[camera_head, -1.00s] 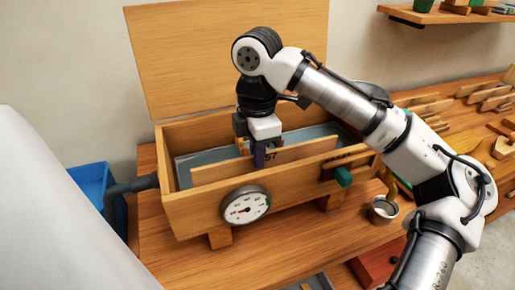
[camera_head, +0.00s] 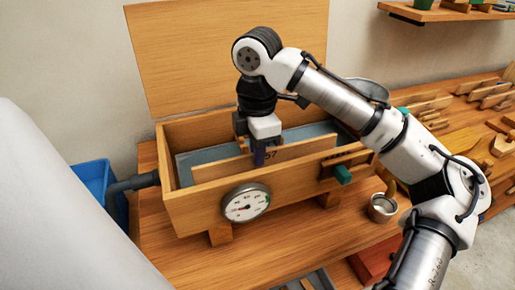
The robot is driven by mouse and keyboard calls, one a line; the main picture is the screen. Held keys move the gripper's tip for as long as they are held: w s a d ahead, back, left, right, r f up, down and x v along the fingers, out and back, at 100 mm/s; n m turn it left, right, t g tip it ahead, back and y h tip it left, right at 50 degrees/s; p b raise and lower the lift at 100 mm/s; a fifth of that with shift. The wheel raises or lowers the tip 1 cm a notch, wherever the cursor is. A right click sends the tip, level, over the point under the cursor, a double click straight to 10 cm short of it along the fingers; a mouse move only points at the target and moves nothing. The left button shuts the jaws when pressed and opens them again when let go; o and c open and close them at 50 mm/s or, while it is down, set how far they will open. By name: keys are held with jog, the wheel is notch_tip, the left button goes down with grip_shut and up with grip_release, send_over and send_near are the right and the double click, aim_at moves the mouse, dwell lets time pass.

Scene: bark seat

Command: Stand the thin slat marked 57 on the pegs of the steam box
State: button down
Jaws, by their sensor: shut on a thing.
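The thin wooden slat marked 57 (camera_head: 302,149) stands on its long edge inside the open steam box (camera_head: 195,205), lengthwise behind the front wall. Its lower part is hidden by that wall. My gripper (camera_head: 259,155) points down into the box and is shut on the slat near its middle, just left of the number. The pegs are hidden from this view, so I cannot tell whether the slat touches them.
The box lid (camera_head: 225,55) stands open at the back. A metal cup (camera_head: 382,208) stands to the right. A blue bin (camera_head: 92,185) is at the left. Several wooden pieces lie on the right bench.

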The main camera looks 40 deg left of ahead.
jog(key=shift+f, duration=0.3)
dwell(0.5)
jog(key=c, duration=1.5)
grip_release()
jog(key=shift+o, duration=0.2)
notch_tip(320, 180, up, 9)
jog(key=p, duration=0.9)
jog(key=shift+f, duration=0.1)
jog(key=shift+r, duration=1.1)
